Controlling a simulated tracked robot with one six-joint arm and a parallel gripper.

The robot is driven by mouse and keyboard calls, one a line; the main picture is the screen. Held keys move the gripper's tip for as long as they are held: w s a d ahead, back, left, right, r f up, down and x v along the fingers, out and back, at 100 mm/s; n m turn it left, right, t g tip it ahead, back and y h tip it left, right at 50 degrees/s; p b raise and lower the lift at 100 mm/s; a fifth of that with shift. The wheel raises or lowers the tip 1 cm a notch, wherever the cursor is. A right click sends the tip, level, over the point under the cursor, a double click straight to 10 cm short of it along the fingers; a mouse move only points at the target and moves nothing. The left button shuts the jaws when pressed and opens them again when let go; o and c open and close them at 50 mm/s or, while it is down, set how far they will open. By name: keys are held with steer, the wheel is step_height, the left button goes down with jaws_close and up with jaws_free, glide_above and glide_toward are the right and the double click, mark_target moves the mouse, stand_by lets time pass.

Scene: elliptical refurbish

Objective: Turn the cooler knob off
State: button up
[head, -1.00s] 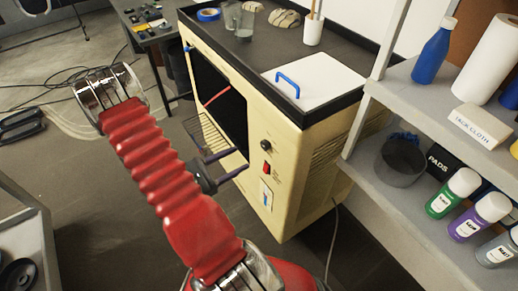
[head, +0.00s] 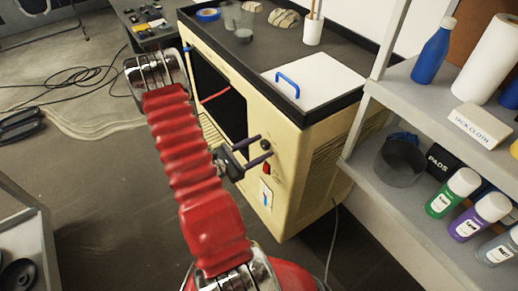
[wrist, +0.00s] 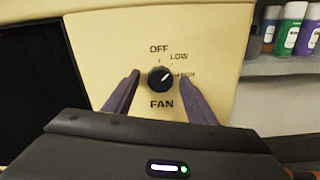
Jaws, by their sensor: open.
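The cooler (head: 292,185) is a cream box with a dark front opening. Its black round knob (wrist: 160,79) sits on the front panel, with OFF and LOW above it, HIGH to its right and FAN below. The knob's white mark points up and right, between LOW and HIGH. The knob also shows in the head view (head: 265,145). My gripper (wrist: 160,80) is open, with one purple-grey finger on each side of the knob. In the head view my gripper (head: 262,152) is at the front panel. Whether the fingers touch the knob I cannot tell.
A red switch (head: 267,169) lies below the knob. A white lid with a blue handle (head: 288,83) and a white cup (head: 313,30) are on the cooler's top. Grey shelves (head: 400,95) with bottles stand close on the right. Floor at left has cables (head: 75,95).

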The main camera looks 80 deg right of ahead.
steer(key=shift+c, duration=0.4)
steer(key=c, duration=0.9)
steer(key=shift+a, duration=0.2)
steer(key=shift+c, duration=0.3)
steer(key=shift+d, duration=0.2)
steer(key=shift+n, duration=0.5)
steer(key=n, duration=0.4)
steer(key=shift+d, duration=0.1)
steer(key=shift+n, duration=2)
